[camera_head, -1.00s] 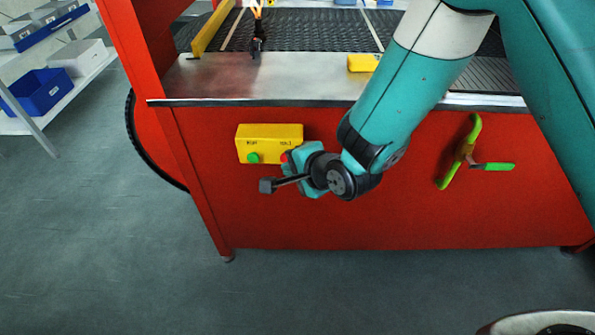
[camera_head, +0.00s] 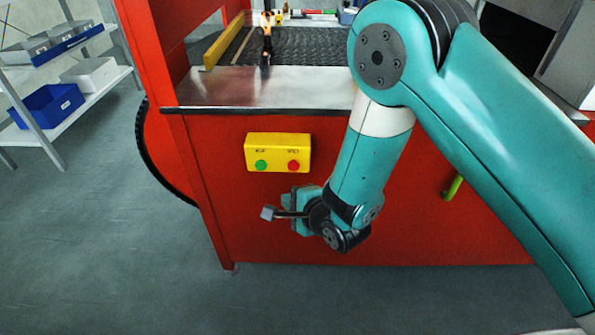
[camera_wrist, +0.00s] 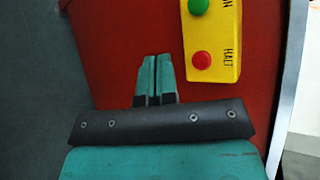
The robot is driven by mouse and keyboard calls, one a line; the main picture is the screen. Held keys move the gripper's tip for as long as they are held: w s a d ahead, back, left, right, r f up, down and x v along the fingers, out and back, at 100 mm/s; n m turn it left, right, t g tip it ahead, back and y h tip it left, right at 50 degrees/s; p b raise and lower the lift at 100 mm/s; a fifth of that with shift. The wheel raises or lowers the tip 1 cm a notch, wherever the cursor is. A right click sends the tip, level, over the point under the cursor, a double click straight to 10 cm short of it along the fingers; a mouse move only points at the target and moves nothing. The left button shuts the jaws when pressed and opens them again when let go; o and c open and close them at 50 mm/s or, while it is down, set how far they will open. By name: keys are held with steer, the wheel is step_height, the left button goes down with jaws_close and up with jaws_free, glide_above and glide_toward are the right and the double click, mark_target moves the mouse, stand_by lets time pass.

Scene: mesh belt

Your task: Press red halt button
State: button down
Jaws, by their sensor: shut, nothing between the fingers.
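The red halt button (camera_head: 293,166) is on the right side of a yellow control box (camera_head: 278,140), fixed to the red front panel of the belt machine. A green button (camera_head: 261,165) sits to its left. In the wrist view the red button (camera_wrist: 202,60) shows beside the word HALT, with the green button (camera_wrist: 198,6) above it, partly cut off. My gripper (camera_head: 268,213) is shut and empty, below the yellow box in the head view. In the wrist view its closed fingertips (camera_wrist: 156,62) are left of the red button and apart from it.
The machine's metal ledge (camera_head: 262,90) runs above the box, with the mesh belt (camera_head: 300,40) behind it. A green handle (camera_head: 451,188) is on the panel to the right, partly behind my arm. A shelf with a blue bin (camera_head: 48,106) stands left. Floor below is clear.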

steer(key=w+b, duration=0.2)
steer(key=w, duration=0.5)
steer(key=shift+w, duration=0.15)
steer(key=shift+w+d+b, duration=0.1)
steer(key=shift+b, duration=0.2)
stand_by(1.6)
steer(key=shift+w, duration=0.35)
steer(key=shift+w, duration=0.5)
stand_by(0.6)
steer(key=shift+s, duration=0.95)
steer(key=shift+s+p, duration=1)
steer(key=shift+s, duration=1.5)
